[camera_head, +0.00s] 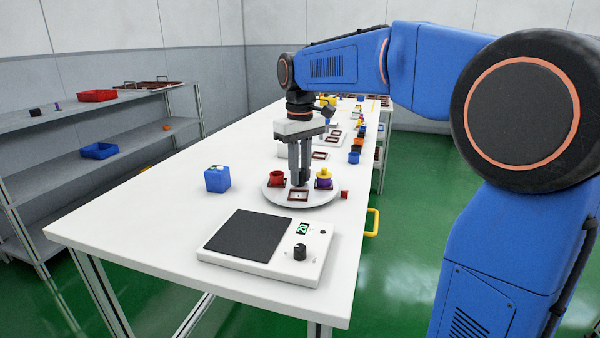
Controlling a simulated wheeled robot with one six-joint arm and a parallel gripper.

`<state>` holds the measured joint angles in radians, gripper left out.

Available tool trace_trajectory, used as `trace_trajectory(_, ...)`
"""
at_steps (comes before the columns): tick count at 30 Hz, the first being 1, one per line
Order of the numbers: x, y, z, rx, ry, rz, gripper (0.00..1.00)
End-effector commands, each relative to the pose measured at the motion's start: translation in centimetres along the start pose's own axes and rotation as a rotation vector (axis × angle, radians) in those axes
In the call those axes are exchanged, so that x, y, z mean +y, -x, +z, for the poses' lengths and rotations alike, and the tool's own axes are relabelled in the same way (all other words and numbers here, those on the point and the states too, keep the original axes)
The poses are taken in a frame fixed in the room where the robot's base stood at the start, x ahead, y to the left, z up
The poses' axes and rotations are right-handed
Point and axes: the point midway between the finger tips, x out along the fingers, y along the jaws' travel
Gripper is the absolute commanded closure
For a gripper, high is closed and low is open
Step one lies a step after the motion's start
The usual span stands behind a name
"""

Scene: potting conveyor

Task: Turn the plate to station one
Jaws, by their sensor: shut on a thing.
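The plate (322,199) is a round white disc lying on the white table. My gripper (299,183) points straight down over the plate's middle. Its grey fingers are shut on a small dark part at the middle of the plate, which they mostly hide. Around them on the plate, a red pot (277,176) stands on a dark square frame at left. A purple pot with a yellow top (324,178) stands on another at right. An empty dark frame (298,196) is at the front. The back of the plate is hidden behind my gripper.
A white scale (308,262) with a black pad and knob stands in front of the plate. A blue cube (217,179) is at left, and a small red cube (344,195) is close to the plate's right edge. Several coloured parts and frames line the table behind.

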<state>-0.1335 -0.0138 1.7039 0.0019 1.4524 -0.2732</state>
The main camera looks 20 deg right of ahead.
Motion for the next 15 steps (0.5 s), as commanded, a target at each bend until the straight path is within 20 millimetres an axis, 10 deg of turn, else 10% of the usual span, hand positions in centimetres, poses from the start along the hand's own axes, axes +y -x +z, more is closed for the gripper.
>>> trace_trajectory(15, -0.04, 0.05, -0.01, 0.001, 0.257, 0.000, 1.00)
